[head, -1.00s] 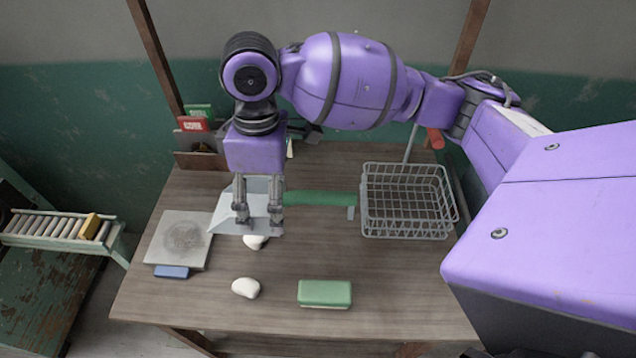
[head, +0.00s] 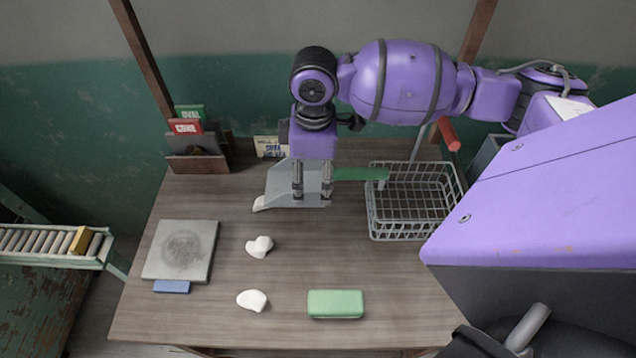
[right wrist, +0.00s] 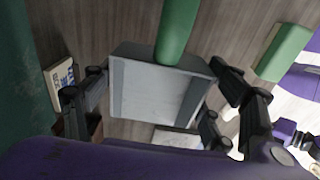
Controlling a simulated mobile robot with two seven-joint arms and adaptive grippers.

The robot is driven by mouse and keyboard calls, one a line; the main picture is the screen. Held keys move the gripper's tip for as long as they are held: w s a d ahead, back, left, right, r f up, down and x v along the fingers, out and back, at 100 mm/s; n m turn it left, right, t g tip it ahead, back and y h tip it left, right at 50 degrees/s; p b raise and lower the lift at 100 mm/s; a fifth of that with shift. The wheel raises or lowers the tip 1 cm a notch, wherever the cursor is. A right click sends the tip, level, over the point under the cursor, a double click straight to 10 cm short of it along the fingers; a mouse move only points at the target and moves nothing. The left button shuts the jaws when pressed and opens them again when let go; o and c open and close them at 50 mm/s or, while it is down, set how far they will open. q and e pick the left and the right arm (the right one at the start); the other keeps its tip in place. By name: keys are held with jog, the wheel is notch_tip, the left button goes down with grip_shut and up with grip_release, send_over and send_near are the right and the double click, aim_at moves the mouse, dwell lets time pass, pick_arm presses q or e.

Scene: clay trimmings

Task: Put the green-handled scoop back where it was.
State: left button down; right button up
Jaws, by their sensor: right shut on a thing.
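The scoop has a grey metal pan (head: 282,183) and a green handle (head: 358,174). My right gripper (head: 312,193) is shut on the pan, with fingers on either side of it. The handle points right, and its end overlaps the left rim of the wire basket (head: 373,222) in the head view; I cannot tell its height above the rim. In the right wrist view the pan (right wrist: 160,100) lies between the fingers and the handle (right wrist: 178,30) runs upward. A white lump (head: 260,204) shows at the pan's left end, partly hidden. My left gripper is not in view.
Two white lumps (head: 259,246) (head: 252,300) and a green block (head: 335,304) lie on the table (head: 200,325). A grey slab (head: 150,262) with a blue block (head: 171,286) is at left. A card holder (head: 197,164) and a sign (head: 270,147) stand behind.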

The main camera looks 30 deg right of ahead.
aim_at(319, 183)
jog(key=shift+w+d+f, duration=0.1)
jog(key=shift+d+f, duration=0.55)
jog(key=shift+f, duration=0.1)
jog(key=shift+w+d+f, duration=0.1)
jog(key=shift+d+f, duration=0.1)
jog(key=shift+f, duration=1.5)
jog(key=shift+f, duration=0.3)
jog(key=o, duration=1.3)
jog(key=shift+f, duration=0.1)
notch_tip(319, 183, up, 13)
jog(key=shift+f+p, duration=0.1)
jog(key=shift+p, duration=0.2)
